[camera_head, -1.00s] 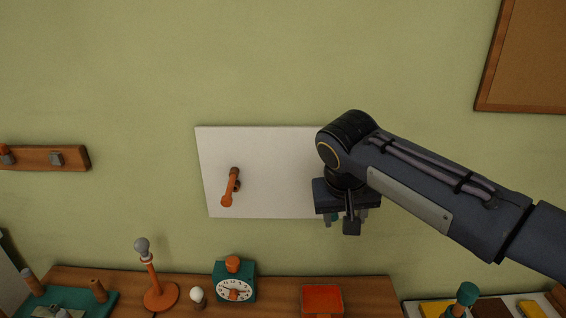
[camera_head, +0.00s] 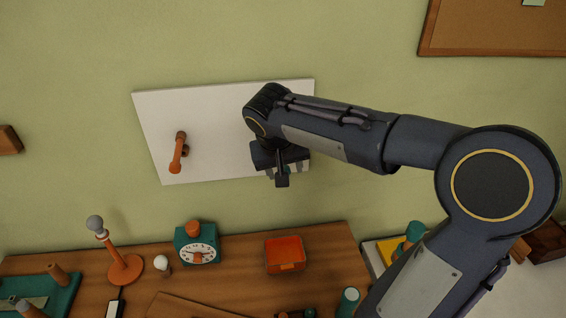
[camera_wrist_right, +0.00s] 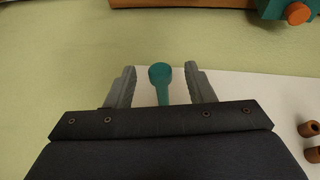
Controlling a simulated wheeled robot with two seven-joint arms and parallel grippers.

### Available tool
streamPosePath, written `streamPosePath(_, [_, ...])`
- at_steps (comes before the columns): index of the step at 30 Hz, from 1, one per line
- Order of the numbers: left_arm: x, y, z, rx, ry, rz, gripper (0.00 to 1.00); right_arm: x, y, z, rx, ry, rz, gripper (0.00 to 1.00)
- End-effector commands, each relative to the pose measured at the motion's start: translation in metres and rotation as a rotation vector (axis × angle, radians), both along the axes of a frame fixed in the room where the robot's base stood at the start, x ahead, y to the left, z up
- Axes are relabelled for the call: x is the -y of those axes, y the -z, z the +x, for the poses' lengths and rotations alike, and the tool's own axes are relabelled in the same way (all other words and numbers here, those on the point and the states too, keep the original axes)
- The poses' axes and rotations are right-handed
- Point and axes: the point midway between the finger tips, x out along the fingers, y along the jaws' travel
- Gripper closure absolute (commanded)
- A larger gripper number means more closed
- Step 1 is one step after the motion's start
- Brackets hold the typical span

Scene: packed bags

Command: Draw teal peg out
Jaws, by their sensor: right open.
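The teal peg (camera_wrist_right: 160,84) shows in the right wrist view, with a round head and a narrower shaft. It stands between the two grey fingers of my right gripper (camera_wrist_right: 165,82), with visible gaps on both sides. The right gripper is open and empty. In the head view the right gripper (camera_head: 284,178) is at the right part of the white wall board (camera_head: 222,112), and my wrist mostly hides the peg there. The lower end of the peg's shaft is hidden behind the gripper body in the wrist view. My left gripper is out of view.
Below, a wooden desk (camera_head: 225,285) carries an orange lamp (camera_head: 126,268), a teal clock (camera_head: 197,243) and an orange box (camera_head: 286,255). A corkboard (camera_head: 490,30) hangs at upper right. The wall above the board is bare.

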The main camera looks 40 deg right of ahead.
Motion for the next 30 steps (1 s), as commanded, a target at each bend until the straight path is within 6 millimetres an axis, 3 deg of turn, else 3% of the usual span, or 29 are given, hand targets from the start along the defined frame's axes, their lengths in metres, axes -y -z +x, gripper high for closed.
streamPosePath(5, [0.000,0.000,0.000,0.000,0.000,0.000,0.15,0.000,0.000,0.000,0.000,0.000,0.000,0.53])
streamPosePath(16, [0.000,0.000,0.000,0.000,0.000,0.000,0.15,0.000,0.000,0.000,0.000,0.000,0.001,0.99])
streamPosePath(30, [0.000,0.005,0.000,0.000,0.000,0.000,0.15,-0.007,0.000,-0.013,0.001,-0.001,0.000,0.99])
